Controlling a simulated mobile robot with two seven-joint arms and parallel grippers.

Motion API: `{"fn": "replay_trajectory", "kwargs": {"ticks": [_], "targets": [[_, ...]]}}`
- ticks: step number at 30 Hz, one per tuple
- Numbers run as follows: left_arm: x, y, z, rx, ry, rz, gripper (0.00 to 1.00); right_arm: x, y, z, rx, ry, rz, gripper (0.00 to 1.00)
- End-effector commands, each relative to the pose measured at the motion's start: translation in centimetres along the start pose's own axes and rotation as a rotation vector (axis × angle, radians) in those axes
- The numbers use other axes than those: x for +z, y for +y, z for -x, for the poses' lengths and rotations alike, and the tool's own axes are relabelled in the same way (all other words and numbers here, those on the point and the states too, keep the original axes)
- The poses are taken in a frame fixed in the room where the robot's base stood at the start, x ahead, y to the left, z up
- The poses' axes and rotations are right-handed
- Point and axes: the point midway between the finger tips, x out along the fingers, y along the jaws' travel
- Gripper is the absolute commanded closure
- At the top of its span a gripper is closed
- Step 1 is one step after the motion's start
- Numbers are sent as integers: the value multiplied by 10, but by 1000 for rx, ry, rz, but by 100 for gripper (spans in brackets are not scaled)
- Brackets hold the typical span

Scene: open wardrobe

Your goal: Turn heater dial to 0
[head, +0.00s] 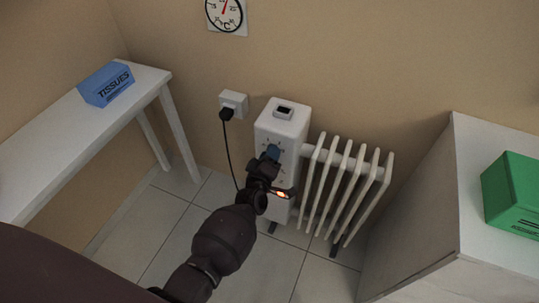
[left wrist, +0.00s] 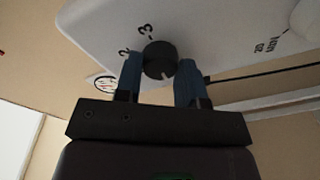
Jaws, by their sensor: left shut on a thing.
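The white heater (head: 268,119) stands on the floor against the wall. Its front panel also shows in the left wrist view (left wrist: 215,25). The round black heater dial (left wrist: 160,58) sits on that panel, with a short white mark on its edge toward the gripper. The printed numbers 2 and 3 show beside it; a 0 is not visible. My left gripper (left wrist: 160,80) has its two blue fingers on opposite sides of the dial and is shut on it. In the head view my left gripper (head: 271,154) hides the dial. My right gripper is not in view.
White radiator fins (head: 345,185) stand right of the panel. An orange light (head: 281,194) glows low on the front. A black cord runs to a wall socket (head: 234,102). A white bench (head: 60,135) with a blue tissue box (head: 105,83) is left; a cabinet (head: 420,215) with a green box (head: 515,190) is right.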

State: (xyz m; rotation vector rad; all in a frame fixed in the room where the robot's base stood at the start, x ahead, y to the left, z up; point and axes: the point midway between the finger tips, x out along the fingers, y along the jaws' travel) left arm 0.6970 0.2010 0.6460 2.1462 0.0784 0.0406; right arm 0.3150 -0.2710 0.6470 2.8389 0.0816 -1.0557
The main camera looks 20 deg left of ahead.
Motion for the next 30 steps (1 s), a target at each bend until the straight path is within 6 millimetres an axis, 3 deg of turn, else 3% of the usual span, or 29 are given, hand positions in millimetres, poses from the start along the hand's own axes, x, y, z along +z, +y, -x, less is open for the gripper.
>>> {"fn": "replay_trajectory", "kwargs": {"ticks": [1, 2, 7, 20, 30], "targets": [[-1, 2, -1, 3, 1, 2, 87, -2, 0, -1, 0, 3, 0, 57], [-1, 2, -1, 3, 1, 2, 62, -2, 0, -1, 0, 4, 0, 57], [0, 1, -1, 2, 1, 1, 38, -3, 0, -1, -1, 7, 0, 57], [-1, 1, 10, 1, 1, 0, 38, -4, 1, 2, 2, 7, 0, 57], [-2, 3, 62, 3, 2, 0, 38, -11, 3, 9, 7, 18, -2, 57]]}}
